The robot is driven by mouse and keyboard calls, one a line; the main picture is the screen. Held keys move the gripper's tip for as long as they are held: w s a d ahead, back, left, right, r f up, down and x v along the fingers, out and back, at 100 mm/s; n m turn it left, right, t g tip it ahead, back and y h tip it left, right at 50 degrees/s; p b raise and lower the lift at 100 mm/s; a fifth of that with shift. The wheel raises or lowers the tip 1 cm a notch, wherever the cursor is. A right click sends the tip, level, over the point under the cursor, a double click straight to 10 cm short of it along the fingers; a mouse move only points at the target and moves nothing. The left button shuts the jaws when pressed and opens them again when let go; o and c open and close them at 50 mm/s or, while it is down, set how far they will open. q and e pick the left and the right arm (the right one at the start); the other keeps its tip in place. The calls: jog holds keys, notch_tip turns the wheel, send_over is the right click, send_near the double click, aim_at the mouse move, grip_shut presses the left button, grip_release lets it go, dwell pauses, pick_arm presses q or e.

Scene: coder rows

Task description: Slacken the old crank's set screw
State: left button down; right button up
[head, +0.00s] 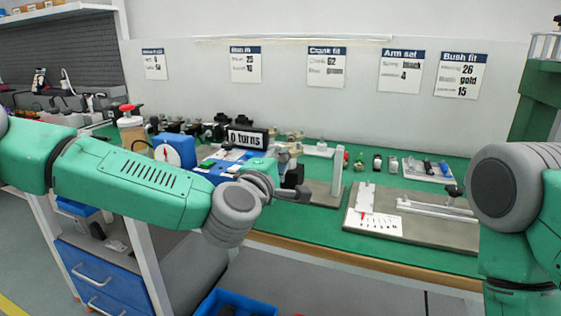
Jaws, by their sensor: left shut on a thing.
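My left arm reaches in from the left over the bench, and its wrist hides part of the work area.
A fixture plate with a white scale card (374,221) lies right of centre. A tray of small parts (428,172) is behind it. A round white dial (167,154) on a blue body stands at left. Cards hang on the back panel (290,100). A blue bin (238,303) is below.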

pick_arm(q)
jog(key=n, duration=0.3)
jog(key=shift+f+n+b, duration=0.3)
jog(key=shift+f+n, duration=0.1)
jog(key=shift+n+b, duration=0.5)
jog(key=shift+n, duration=1.4)
jog(key=c, duration=1.4)
grip_release()
jog(key=shift+w+n, duration=0.15)
jog(key=shift+n, duration=0.15)
jog(key=shift+r, duration=0.1)
jog(key=shift+s+r, duration=0.15)
jog(key=shift+s, duration=0.05)
jog(key=v, duration=1.1)
jog(key=shift+s+a, duration=0.25)
jog(key=shift+s, duration=0.05)
